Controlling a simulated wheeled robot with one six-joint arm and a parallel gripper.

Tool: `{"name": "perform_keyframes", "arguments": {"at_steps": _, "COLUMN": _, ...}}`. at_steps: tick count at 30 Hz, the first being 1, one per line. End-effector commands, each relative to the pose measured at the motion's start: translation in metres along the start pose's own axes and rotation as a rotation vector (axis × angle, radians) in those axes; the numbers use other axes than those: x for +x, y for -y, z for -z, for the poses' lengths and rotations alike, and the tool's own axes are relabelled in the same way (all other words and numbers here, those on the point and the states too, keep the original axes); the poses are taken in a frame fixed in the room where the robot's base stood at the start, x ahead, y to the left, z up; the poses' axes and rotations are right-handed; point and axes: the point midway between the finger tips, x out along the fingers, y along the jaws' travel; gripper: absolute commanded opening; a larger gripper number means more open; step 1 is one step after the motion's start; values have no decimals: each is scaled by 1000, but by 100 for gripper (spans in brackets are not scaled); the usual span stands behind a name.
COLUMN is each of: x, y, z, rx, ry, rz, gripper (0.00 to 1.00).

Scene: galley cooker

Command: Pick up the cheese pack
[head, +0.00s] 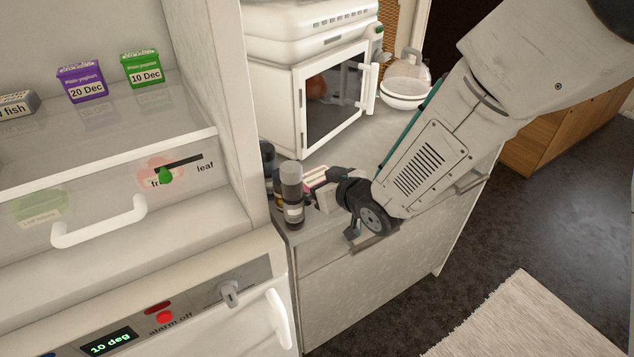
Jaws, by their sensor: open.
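No pack in the head view can be read as the cheese pack. A small pink and pale yellow item (315,178) lies on the counter by the bottles, partly hidden, and I cannot tell what it is. My gripper (335,190) is low over the counter's front left corner, close beside that item. It is open; its fingers are small and partly hidden behind my wrist. I cannot tell whether anything is between them.
A grey-capped bottle (291,195) stands left of my gripper, with darker bottles behind. A microwave (335,95) and a white kettle-like appliance (405,85) stand farther back. In the open fridge are a purple yoghurt pack (82,82), a green yoghurt pack (141,69) and a fish pack (18,104).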

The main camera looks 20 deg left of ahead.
Motion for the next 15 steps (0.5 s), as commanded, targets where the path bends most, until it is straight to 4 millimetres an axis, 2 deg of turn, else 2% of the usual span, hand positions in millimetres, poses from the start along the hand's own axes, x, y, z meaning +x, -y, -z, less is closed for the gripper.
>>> {"name": "perform_keyframes", "arguments": {"at_steps": 3, "x": 6, "y": 0, "z": 0, "rx": 1, "ry": 1, "rz": -1, "gripper": 100}}
{"name": "perform_keyframes", "arguments": {"at_steps": 9, "x": 7, "y": 0, "z": 0, "rx": 1, "ry": 1, "rz": -1, "gripper": 100}}
{"name": "perform_keyframes", "arguments": {"at_steps": 12, "x": 6, "y": 0, "z": 0, "rx": 1, "ry": 1, "rz": -1, "gripper": 72}}
{"name": "perform_keyframes", "arguments": {"at_steps": 15, "x": 6, "y": 0, "z": 0, "rx": 1, "ry": 1, "rz": -1, "gripper": 49}}
